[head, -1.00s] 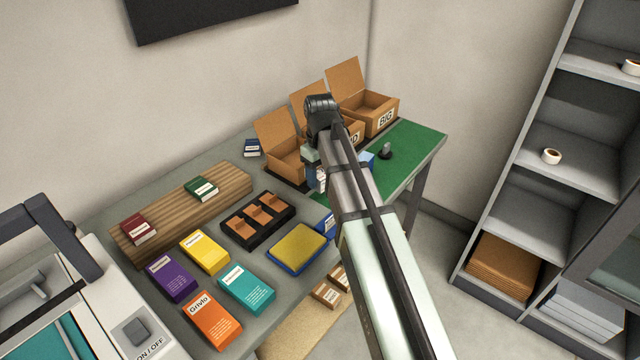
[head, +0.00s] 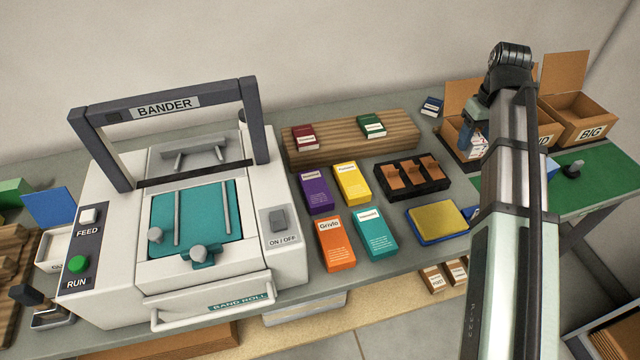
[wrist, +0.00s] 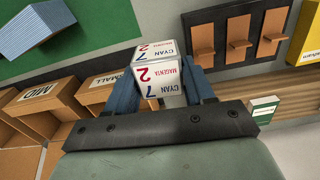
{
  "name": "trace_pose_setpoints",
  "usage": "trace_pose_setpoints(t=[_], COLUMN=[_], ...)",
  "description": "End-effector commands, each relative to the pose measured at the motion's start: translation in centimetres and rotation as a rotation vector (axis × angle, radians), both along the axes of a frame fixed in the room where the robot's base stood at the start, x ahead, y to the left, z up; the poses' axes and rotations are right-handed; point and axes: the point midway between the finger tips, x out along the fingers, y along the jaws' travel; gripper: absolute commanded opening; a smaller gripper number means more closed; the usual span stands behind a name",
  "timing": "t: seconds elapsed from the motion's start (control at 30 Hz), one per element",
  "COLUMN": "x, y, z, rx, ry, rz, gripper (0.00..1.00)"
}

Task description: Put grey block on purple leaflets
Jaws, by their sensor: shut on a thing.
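The purple leaflets (head: 316,191) lie as a stack on the table, right of the bander and left of the yellow leaflets (head: 351,183). My gripper (head: 474,130) is at the right, in front of an open cardboard box. In the wrist view my gripper (wrist: 163,82) is shut on a pale block (wrist: 158,72) printed with "CYAN 7" and "MAGENTA 2". The block sits between the blue fingers. A dark grey piece with an upright knob (head: 572,171) stands on the green mat. I cannot tell which of these is the grey block.
Orange leaflets (head: 335,245) and teal leaflets (head: 375,234) lie in front. A wooden riser (head: 335,143) stands behind. A black tray (head: 385,184) and a yellow pad (head: 437,221) lie between the stacks and my arm. The bander (head: 120,245) stands left.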

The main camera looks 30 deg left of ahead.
Motion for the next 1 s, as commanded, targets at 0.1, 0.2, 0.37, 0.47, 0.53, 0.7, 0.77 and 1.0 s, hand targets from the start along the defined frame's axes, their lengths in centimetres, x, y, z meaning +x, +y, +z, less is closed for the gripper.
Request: trace_pose_setpoints(t=[0.1, 0.2, 0.37, 0.47, 0.53, 0.7, 0.77, 1.0], x=[-1.0, -2.0, -3.9, -5.3, -6.4, -9.2, -10.3, -15.1], y=[3.8, 6.7, 11.3, 14.0, 15.9, 20.2, 21.7, 27.1], z=[0.2, 0.4, 0.8, 1.0, 1.2, 1.6, 1.8, 2.4], rx=[0.0, 0.0, 0.001, 0.001, 0.001, 0.001, 0.001, 0.001], ry=[0.0, 0.0, -0.001, -0.001, -0.001, -0.001, -0.001, -0.001], rz=[0.06, 0.107, 0.181, 0.228, 0.26, 0.339, 0.367, 0.477], gripper=[0.23, 0.23, 0.23, 0.23, 0.23, 0.23, 0.23, 0.23])
